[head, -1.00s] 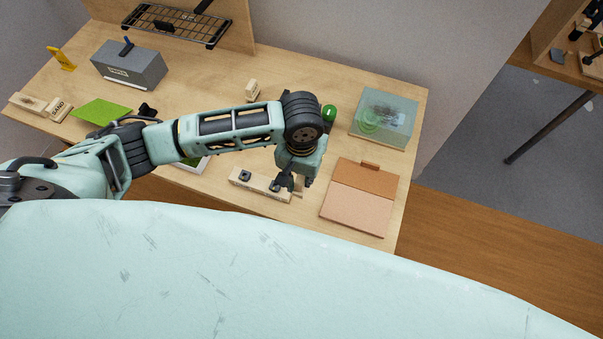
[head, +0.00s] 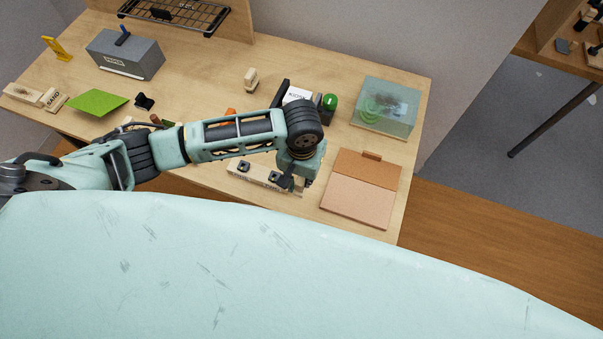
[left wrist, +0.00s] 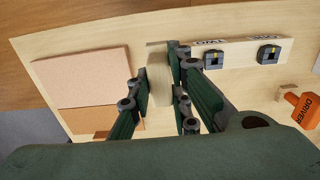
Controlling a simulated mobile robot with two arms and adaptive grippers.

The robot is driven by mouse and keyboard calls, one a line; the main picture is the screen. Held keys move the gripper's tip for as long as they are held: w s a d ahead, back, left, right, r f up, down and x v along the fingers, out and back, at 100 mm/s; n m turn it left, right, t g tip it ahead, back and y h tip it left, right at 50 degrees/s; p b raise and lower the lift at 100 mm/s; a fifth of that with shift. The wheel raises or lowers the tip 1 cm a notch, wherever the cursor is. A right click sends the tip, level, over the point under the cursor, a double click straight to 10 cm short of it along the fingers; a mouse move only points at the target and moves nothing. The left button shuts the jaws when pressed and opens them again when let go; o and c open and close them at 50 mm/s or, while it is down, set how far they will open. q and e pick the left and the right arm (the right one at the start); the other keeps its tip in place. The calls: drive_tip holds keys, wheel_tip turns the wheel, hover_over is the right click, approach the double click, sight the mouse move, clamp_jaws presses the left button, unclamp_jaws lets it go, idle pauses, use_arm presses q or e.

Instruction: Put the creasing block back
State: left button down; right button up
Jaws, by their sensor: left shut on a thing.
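My left gripper (head: 287,183) is at the right end of a pale wooden rack (head: 240,177) that carries dark square pieces. In the left wrist view, the gripper (left wrist: 160,85) is shut on a small pale wooden block (left wrist: 158,80), which looks like the creasing block. The block stands between the fingers beside the end of the rack (left wrist: 228,50). I cannot tell whether it touches the rack or the table. In the head view the gripper hides the block. My right gripper is not in view.
A two-tone tan board (head: 361,190) lies just right of the gripper. Behind are a clear greenish box (head: 385,107), a white-topped sign (head: 297,95) and a small wooden block (head: 250,78).

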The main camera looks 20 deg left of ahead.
use_arm(q)
drive_tip(key=shift+f+b, duration=0.95)
drive_tip(key=shift+f, duration=1.5)
drive_tip(key=shift+f+b, duration=0.4)
drive_tip(key=shift+f, duration=0.8)
drive_tip(key=shift+f, duration=0.25)
drive_tip(key=c, duration=1.5)
unclamp_jaws()
drive_tip(key=shift+c, duration=0.2)
wheel_tip(320, 180, up, 12)
